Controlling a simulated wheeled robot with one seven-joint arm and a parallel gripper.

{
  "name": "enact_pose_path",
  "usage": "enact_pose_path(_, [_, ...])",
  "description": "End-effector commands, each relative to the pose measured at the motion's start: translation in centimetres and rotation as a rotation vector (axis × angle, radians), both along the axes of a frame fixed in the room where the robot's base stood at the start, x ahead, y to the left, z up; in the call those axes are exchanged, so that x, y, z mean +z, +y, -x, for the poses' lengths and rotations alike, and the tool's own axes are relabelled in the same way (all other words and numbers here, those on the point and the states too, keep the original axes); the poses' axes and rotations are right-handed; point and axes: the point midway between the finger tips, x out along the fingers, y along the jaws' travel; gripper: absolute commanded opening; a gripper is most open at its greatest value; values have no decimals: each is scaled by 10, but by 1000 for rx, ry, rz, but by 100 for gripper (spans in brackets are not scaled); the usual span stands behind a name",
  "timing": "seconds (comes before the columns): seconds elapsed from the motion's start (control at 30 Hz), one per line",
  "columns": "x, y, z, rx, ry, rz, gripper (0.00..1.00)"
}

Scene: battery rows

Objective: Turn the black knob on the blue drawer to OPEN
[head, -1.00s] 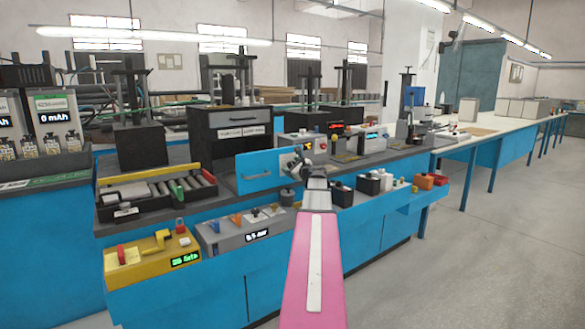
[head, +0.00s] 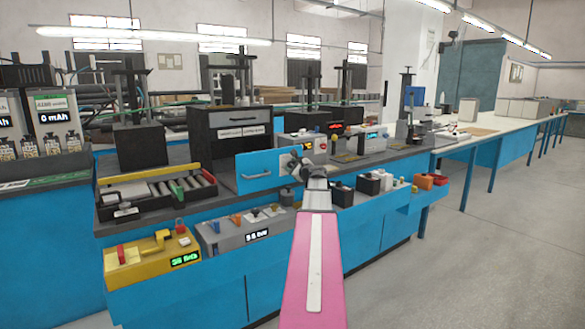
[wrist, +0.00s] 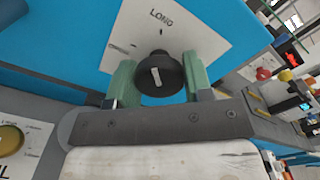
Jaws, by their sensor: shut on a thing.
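The black knob (wrist: 160,75) sits on a white label plate (wrist: 190,20) on the blue drawer front (wrist: 75,40). A short pale mark on the knob points nearly up in the wrist view. The word LONG is printed above it; smaller text to its left is too blurred to read. My gripper (wrist: 156,82) has its green fingers on either side of the knob and is shut on it. In the head view my gripper (head: 294,163) is at the right end of the blue drawer front (head: 255,172), which carries a grey handle. The knob is hidden there.
A yellow box (head: 150,262) and a grey box (head: 245,233) with small levers stand on the lower blue ledge. A roller tray (head: 155,192) lies left of the drawer. Small black holders (head: 368,183) stand to the right. The floor at right is clear.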

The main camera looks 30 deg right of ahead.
Motion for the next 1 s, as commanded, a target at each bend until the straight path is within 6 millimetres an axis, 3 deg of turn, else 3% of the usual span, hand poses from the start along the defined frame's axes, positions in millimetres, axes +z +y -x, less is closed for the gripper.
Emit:
enact_pose_path(0.6, [1,0,0,1,-43,562,23])
enact_pose_path(1.0, [1,0,0,1,-61,787,23])
